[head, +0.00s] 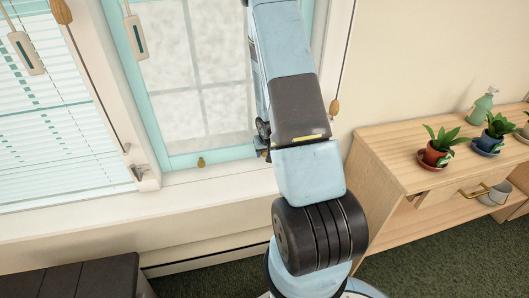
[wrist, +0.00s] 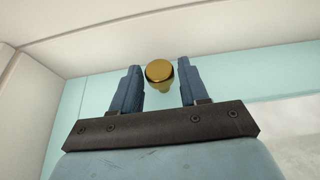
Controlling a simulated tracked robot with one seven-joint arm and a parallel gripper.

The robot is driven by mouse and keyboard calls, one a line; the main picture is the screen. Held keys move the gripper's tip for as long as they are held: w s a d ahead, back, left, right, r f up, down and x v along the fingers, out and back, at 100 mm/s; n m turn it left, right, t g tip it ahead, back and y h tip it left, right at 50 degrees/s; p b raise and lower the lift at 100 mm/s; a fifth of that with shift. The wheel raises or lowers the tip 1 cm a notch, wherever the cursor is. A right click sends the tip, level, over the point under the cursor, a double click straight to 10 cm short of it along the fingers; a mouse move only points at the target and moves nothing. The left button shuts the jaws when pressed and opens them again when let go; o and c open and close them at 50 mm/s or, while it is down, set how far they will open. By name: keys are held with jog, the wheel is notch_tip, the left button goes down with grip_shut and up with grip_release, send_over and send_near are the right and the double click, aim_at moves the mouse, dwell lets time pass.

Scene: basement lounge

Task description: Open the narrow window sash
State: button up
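The narrow window sash has a pale turquoise frame (head: 190,157) around frosted, gridded glass (head: 195,70) and appears closed. A small brass knob (head: 201,161) shows at its lower rail in the head view. In the wrist view, a round brass knob (wrist: 159,71) stands out from the turquoise rail (wrist: 215,67); I cannot tell if it is the same knob. My gripper (wrist: 159,63) is open, with one dark blue finger on each side of this knob. Narrow gaps show between knob and fingers.
A white sill (head: 120,208) runs below the window. Another window with blinds (head: 50,130) is at left. Cords with wooden pulls (head: 335,107) hang nearby. A wooden shelf unit (head: 390,165) with potted plants (head: 440,146) stands right. A dark piece of furniture (head: 85,280) is lower left.

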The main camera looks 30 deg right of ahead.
grip_shut()
jog(key=shift+r, duration=0.1)
dwell(0.3)
